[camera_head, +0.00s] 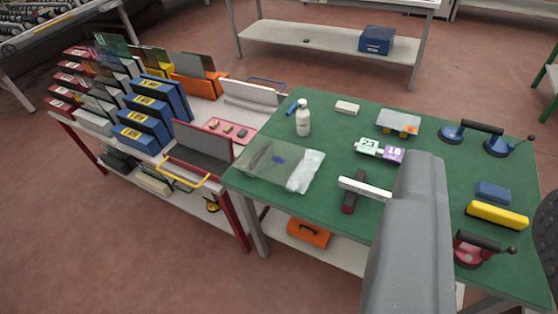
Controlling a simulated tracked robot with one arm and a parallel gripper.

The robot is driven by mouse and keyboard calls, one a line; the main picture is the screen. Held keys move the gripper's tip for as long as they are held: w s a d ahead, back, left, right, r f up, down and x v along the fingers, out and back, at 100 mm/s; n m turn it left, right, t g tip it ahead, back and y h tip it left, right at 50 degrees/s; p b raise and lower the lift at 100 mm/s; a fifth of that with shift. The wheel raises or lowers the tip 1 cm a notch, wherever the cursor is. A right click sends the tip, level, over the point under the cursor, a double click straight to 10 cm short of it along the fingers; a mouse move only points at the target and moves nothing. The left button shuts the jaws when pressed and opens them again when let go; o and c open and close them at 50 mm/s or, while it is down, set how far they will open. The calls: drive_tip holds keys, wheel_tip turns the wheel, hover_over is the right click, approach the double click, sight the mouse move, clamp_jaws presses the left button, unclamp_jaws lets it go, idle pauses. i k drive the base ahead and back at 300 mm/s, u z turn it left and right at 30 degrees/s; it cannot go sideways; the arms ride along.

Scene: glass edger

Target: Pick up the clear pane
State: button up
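A clear, see-through pane (262,152) appears to lie flat at the left end of the green-topped table (335,125). A small blue patch shows on or through it, and a crumpled whitish cloth or film (306,170) lies at its right end. A smaller pale see-through piece (398,122) with orange-yellow and blue parts lies farther back. I cannot tell which is the task's clear pane. My grey arm part covers the table's front middle and hides what is behind it. No gripper fingertips can be made out.
Beside the table, a white bench (212,106) holds racks of coloured panes and blue boxes (151,108). On the table are a white bottle (303,117), a blue double suction lifter (475,133), a red suction cup (477,249) and a yellow block (497,215). Open floor lies behind.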

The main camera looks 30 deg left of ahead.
sight(292, 166)
drive_tip(key=z, duration=0.1)
drive_tip(key=i, duration=1)
drive_tip(key=u, duration=0.1)
